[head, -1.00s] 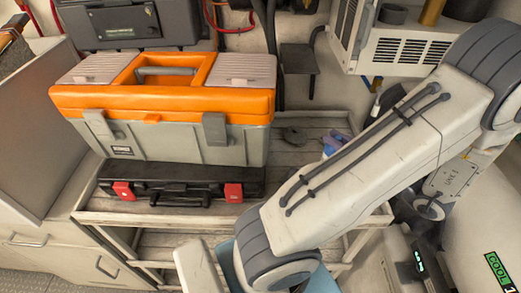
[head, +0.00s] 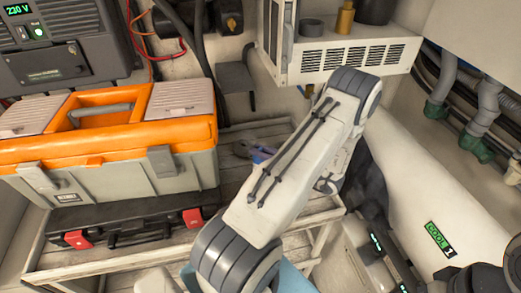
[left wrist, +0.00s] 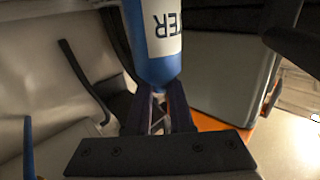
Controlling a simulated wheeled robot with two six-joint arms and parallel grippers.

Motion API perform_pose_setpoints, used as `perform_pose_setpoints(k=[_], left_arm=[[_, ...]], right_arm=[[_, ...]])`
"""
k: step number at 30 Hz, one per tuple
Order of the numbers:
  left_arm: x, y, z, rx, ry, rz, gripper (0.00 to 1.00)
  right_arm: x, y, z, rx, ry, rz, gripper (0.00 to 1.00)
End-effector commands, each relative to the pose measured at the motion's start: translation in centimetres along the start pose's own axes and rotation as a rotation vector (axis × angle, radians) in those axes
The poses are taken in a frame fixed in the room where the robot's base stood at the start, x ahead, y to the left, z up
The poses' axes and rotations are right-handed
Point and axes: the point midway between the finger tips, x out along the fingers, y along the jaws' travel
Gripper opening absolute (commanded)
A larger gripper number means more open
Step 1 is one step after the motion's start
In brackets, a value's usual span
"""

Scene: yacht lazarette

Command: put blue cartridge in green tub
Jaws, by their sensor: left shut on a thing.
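The blue cartridge (left wrist: 155,66) has a white label with dark letters. It shows in the left wrist view at top centre, cut off by the upper edge. My left gripper (left wrist: 163,98) is shut on its lower end. In the head view my left arm crosses the middle and hides much of its own hand; I cannot make out the cartridge for certain there. I cannot pick out the green tub in either view. My right gripper is not in view.
An orange and grey toolbox (head: 110,140) stands on a black case (head: 125,232) at left on a slatted shelf (head: 235,175). A small blue-purple thing (head: 262,154) lies beside my arm. A vented white unit (head: 345,50) hangs behind. A white cylinder (head: 430,190) is at right.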

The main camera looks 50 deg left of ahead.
Motion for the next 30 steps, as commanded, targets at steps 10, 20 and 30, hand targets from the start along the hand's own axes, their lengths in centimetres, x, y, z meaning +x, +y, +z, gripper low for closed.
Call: perform_pose_setpoints(k=[10, 20, 30], left_arm=[[-0.01, -0.02, 0.58, -0.001, 0.000, 0.000, 0.00], [-0.01, -0.03, 0.90, -0.001, 0.000, -0.001, 0.50], [-0.78, 0.07, 0.71, -0.002, 0.000, 0.003, 0.50]], right_arm=[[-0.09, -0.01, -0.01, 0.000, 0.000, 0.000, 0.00], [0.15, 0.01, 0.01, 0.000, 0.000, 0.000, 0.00], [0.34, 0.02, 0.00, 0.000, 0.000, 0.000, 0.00]])
